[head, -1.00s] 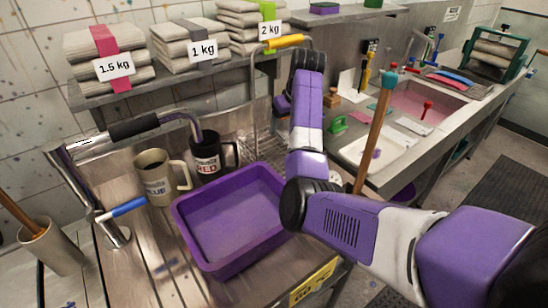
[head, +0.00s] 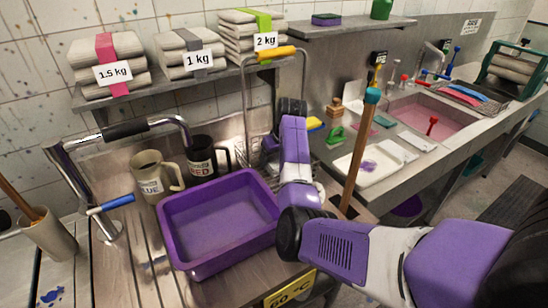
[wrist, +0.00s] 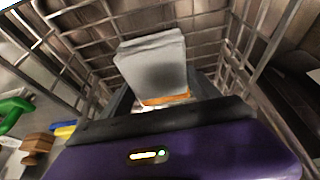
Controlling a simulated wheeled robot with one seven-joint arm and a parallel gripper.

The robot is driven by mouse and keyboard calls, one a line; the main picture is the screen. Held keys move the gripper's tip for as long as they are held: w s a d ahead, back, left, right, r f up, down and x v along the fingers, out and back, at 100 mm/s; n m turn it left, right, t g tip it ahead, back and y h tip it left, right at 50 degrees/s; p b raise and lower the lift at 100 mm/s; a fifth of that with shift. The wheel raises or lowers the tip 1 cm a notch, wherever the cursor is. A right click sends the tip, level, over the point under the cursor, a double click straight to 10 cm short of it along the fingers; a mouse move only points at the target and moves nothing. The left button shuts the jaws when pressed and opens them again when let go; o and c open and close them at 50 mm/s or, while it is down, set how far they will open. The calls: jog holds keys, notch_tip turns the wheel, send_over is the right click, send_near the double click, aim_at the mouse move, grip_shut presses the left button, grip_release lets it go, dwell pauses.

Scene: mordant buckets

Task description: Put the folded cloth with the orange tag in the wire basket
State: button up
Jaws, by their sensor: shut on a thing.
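The folded cloth (wrist: 152,66) is pale grey, with an orange tag (wrist: 166,99) at its near end, in the wrist view. My gripper (wrist: 164,95) is shut on that tagged end. The wire basket (wrist: 215,32) has its mesh walls around the cloth on several sides, so the cloth is within the basket. Whether the cloth touches the basket floor, I cannot tell. In the head view, part of the wire basket (head: 254,150) shows behind my arm, which hides my gripper and the cloth.
A purple tub (head: 217,222) stands left of my arm, with two mugs behind it. A wooden pole (head: 361,150) rises just right of my arm. The shelf (head: 150,93) above holds cloth stacks. A yellow-topped metal handle (head: 277,53) stands beside my arm.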

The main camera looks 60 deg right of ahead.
jog(key=shift+f, duration=0.1)
jog(key=o, duration=1.4)
jog(key=b+v, duration=0.1)
jog(key=v, duration=1.1)
